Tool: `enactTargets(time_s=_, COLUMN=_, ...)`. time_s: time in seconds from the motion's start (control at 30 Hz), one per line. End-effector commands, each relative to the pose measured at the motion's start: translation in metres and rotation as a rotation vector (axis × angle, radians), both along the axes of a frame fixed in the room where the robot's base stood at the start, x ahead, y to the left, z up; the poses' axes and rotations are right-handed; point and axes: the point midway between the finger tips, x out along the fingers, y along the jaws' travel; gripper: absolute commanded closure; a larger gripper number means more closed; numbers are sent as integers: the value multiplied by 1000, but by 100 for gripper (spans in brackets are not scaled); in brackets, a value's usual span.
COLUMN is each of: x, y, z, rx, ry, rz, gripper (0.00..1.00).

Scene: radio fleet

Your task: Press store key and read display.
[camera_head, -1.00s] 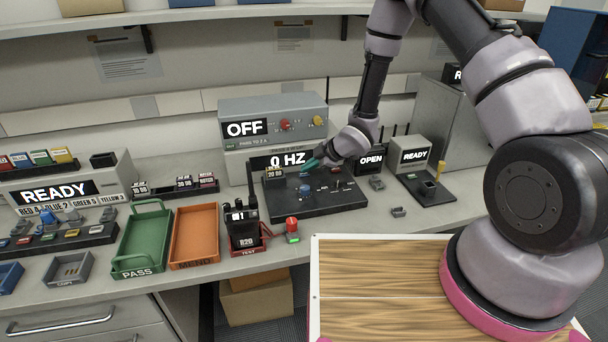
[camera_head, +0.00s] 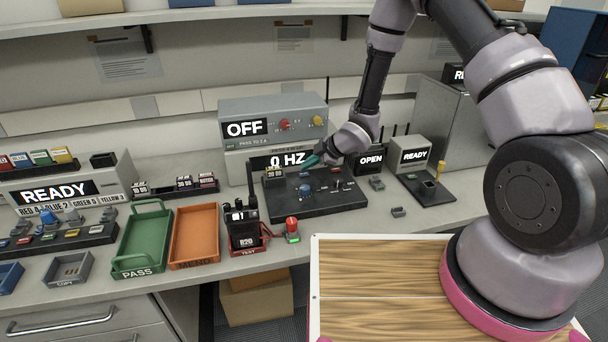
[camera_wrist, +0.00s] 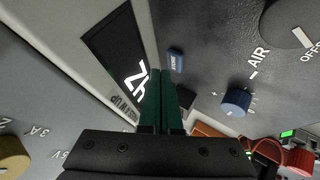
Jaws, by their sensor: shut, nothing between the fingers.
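My gripper (camera_head: 311,160) is shut and empty, its teal fingers just in front of the "0 HZ" display (camera_head: 272,162) and above the back of the black control panel (camera_head: 325,208). In the wrist view, the fingers (camera_wrist: 158,73) point between the display (camera_wrist: 118,48), where "HZ" shows, and a small blue key (camera_wrist: 175,60). The key's white lettering is too small to read surely. The fingertips lie beside the key in the picture; I cannot tell their height above the panel. The fingers cover part of the display in the wrist view.
A blue knob (camera_wrist: 236,102) and the "AIR" dial (camera_wrist: 292,24) stand on the panel. The upper box (camera_head: 290,110) reads "OFF". A black radio (camera_head: 241,220) stands in a red holder at the panel's left. Green (camera_head: 144,205) and orange (camera_head: 176,224) trays lie further left.

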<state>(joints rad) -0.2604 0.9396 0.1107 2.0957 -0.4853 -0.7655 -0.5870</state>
Motion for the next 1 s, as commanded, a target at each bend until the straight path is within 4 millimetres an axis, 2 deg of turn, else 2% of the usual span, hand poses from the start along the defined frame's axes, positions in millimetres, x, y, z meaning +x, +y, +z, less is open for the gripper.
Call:
enactTargets(time_s=0.33, x=0, y=0, z=4, rx=1, ry=-1, rz=1, gripper=100)
enactTargets(time_s=0.8, x=0, y=0, z=47, rx=1, ry=-2, rz=0, gripper=100)
enactTargets(time_s=1.0, x=0, y=0, z=51, rx=0, ry=-1, rz=1, gripper=100)
